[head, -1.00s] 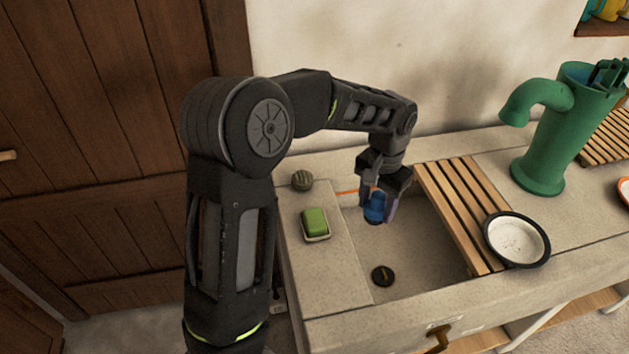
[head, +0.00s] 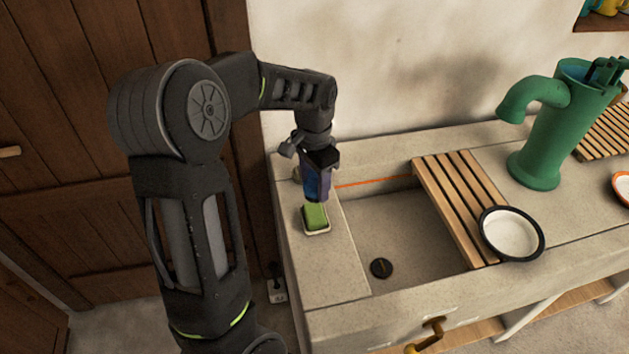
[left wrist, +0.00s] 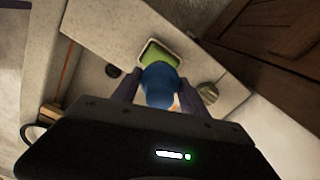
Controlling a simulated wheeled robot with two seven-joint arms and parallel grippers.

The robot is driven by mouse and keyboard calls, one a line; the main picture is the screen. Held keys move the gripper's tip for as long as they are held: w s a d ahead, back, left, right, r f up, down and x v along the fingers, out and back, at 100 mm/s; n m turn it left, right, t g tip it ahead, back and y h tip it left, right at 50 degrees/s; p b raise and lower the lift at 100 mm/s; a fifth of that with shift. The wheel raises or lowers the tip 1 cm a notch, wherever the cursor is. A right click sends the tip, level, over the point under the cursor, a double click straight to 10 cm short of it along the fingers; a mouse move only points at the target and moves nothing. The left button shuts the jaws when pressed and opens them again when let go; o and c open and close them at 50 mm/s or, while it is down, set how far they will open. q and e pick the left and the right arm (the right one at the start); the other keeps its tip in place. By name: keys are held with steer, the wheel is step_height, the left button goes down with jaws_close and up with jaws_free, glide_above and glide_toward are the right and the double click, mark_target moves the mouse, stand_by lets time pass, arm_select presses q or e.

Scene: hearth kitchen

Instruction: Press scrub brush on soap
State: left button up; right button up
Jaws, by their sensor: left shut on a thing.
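The green soap (head: 315,216) lies in a pale dish (head: 318,231) on the stone ledge left of the sink basin. My left gripper (head: 318,192) is shut on the blue scrub brush (head: 313,184) and holds it close over the back of the soap. In the left wrist view the blue brush (left wrist: 160,84) sits between my fingers, its end overlapping the near edge of the green soap (left wrist: 158,55). I cannot tell whether they touch. The brush's underside is hidden. My right gripper is not in view.
The sink basin (head: 415,235) has a dark drain (head: 381,268). A slatted wooden rack (head: 455,200), a bowl (head: 511,235) and a green pump (head: 540,140) are to the right.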

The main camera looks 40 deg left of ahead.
mark_target(315, 198)
arm_select(q)
steer(key=shift+f+b, duration=1.8)
steer(key=shift+f, duration=0.85)
steer(key=shift+f+b, duration=0.35)
steer(key=shift+f, duration=0.25)
steer(key=shift+r, duration=0.15)
steer(key=shift+r+p, duration=2.7)
steer(key=shift+r, duration=0.75)
